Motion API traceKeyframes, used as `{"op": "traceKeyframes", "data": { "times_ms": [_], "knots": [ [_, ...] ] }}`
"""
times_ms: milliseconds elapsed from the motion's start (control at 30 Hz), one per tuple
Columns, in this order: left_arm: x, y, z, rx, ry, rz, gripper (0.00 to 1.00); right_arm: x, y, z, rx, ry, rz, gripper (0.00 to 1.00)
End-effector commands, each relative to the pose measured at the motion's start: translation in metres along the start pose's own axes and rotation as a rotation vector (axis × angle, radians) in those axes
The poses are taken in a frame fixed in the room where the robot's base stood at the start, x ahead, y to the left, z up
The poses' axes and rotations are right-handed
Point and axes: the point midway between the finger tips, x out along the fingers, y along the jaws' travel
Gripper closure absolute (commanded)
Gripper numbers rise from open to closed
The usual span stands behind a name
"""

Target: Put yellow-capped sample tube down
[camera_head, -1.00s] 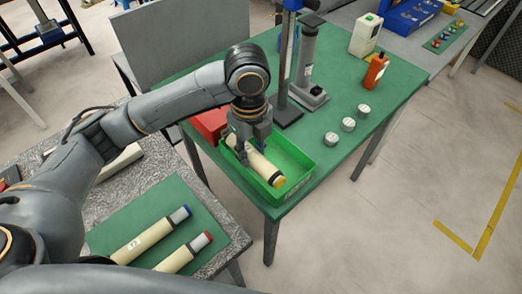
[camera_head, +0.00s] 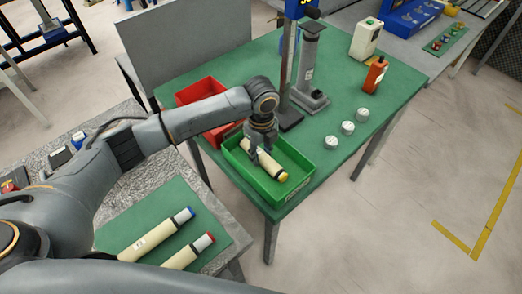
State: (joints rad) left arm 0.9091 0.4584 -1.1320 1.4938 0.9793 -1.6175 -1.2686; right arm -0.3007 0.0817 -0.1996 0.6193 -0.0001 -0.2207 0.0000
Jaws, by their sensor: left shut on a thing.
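The yellow-capped sample tube (camera_head: 271,166) is cream with a dark band and a yellow end. It lies slanted within the green tray (camera_head: 237,162), its yellow end toward the lower right. My left gripper (camera_head: 257,151) points down over the tray and is shut on the tube near its upper-left end. I cannot tell whether the tube touches the tray floor. A blue-capped tube (camera_head: 155,236) and a red-capped tube (camera_head: 190,252) lie on the green mat (camera_head: 178,195) at the lower left. My right gripper is not in view.
A red bin (camera_head: 199,91) stands behind my left arm, partly covered. A grey stand (camera_head: 308,70), an orange bottle (camera_head: 374,76) and several white round pieces (camera_head: 347,128) stand on the green table (camera_head: 335,155). The tray's right part is clear.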

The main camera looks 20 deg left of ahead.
Motion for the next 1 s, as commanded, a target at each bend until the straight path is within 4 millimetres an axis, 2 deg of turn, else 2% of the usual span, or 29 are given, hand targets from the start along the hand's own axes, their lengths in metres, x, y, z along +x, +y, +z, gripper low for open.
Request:
{"op": "traceKeyframes", "data": {
  "times_ms": [200,233,333,733,867,1000],
  "knots": [
    [0.001,0.000,0.000,0.000,0.000,-0.001,1.00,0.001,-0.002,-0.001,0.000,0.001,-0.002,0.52],
    [0.003,0.000,0.000,-0.001,0.000,0.001,0.64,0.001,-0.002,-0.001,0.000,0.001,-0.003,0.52],
    [0.002,0.000,0.000,-0.001,0.000,0.001,0.43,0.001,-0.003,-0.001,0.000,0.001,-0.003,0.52],
    [-0.004,-0.001,0.000,0.000,0.000,-0.002,0.43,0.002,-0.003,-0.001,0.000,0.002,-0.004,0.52],
    [-0.022,-0.001,0.000,0.000,-0.001,-0.003,0.43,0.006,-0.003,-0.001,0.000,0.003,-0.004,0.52],
    [-0.053,-0.001,0.001,0.001,-0.002,-0.005,0.43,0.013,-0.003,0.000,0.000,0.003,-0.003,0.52]
  ]
}}
